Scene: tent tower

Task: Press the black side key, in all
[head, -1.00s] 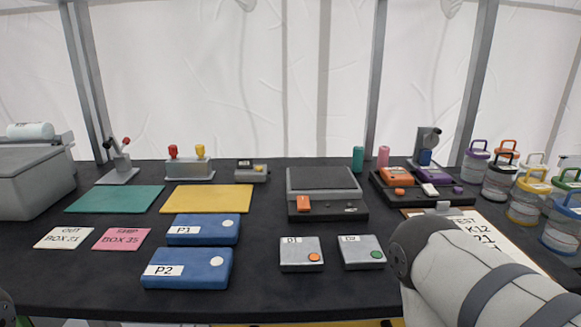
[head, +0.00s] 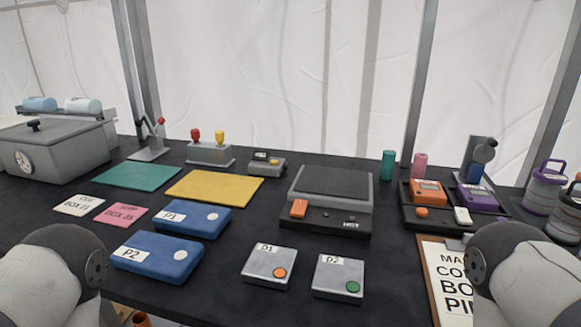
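I cannot pick out a black side key with certainty. A grey scale-like device (head: 330,205) with a dark top stands at mid-table, with an orange key (head: 299,209) and small dark marks on its front. A small grey device (head: 267,163) with a display and a yellow key is behind the yellow mat. A dark tray (head: 437,219) at the right holds an orange device (head: 426,191) and a purple device (head: 477,197). Parts of my two arms fill the lower corners. Neither gripper shows.
Blue boxes P1 (head: 190,219) and P2 (head: 157,258) lie at the left. Grey boxes D1 (head: 268,263) and D2 (head: 338,275) are at the front. A clipboard (head: 446,282) lies at the right, near jars (head: 546,187). A large grey case (head: 55,150) is at the far left.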

